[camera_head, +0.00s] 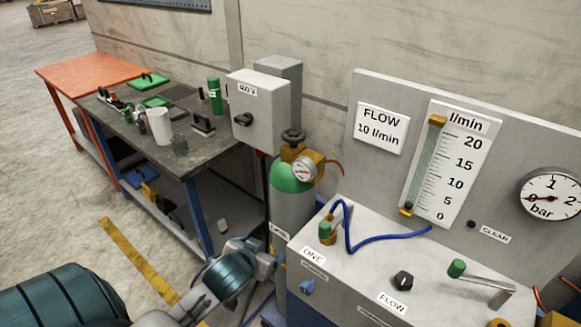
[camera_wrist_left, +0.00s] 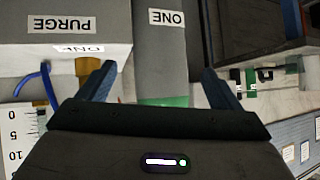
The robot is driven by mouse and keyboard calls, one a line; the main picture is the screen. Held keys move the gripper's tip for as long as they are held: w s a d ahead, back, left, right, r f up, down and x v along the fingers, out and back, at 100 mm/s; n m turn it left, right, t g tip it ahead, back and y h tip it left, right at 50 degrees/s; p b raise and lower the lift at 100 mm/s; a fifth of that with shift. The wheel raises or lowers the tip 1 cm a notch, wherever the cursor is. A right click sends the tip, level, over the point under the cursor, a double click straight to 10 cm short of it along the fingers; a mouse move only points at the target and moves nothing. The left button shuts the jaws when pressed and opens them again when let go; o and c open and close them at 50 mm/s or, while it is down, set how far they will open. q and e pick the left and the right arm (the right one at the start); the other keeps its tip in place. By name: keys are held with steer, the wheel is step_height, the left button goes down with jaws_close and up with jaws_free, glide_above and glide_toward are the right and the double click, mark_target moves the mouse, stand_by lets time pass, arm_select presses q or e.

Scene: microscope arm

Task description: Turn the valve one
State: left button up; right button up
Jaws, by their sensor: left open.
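A box panel in the head view bears a label ONE (camera_head: 312,254). Beside the label stands a brass fitting with a green cap (camera_head: 325,231) and a blue hose. A blue knob (camera_head: 308,287) is on the box front. A gas cylinder (camera_head: 291,208) with a green shoulder stands left of it, topped by a black handwheel (camera_head: 293,136) and a gauge. My left gripper (camera_head: 268,262) is low beside the cylinder, partly hidden. In the left wrist view, my open, empty gripper (camera_wrist_left: 158,72) has the cylinder, labelled ONE (camera_wrist_left: 166,17), beyond its fingers. My right gripper is out of view.
A black FLOW knob (camera_head: 403,280) and a green-tipped lever (camera_head: 457,268) are on the box top. Behind stand a flow scale (camera_head: 444,165) and a bar gauge (camera_head: 550,195). A grey switch box (camera_head: 259,108) and a cluttered workbench (camera_head: 190,160) are to the left.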

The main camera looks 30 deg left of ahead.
mark_target(288, 140)
arm_select(q)
steer(key=w+a+r+t, duration=0.3)
steer(key=w+r+t, duration=0.1)
steer(key=w+r, duration=0.4)
steer(key=w+a+r+t, duration=0.35)
steer(key=w+r, duration=0.25)
steer(key=r, duration=0.3)
steer(key=shift+h, duration=0.3)
steer(key=w+p, duration=0.1)
steer(key=w, duration=0.2)
steer(key=w+p, duration=0.1)
steer(key=w, duration=0.2)
steer(key=w+p, duration=0.2)
steer(key=shift+w+a+r, duration=0.15)
steer(key=shift+w+r, duration=0.25)
steer(key=shift+w+a+p, duration=0.1)
steer(key=shift+w+p, duration=0.2)
steer(key=shift+w, duration=0.35)
steer(key=shift+f, duration=0.1)
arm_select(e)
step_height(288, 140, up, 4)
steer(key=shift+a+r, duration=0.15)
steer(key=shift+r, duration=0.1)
arm_select(q)
steer(key=shift+c, duration=0.3)
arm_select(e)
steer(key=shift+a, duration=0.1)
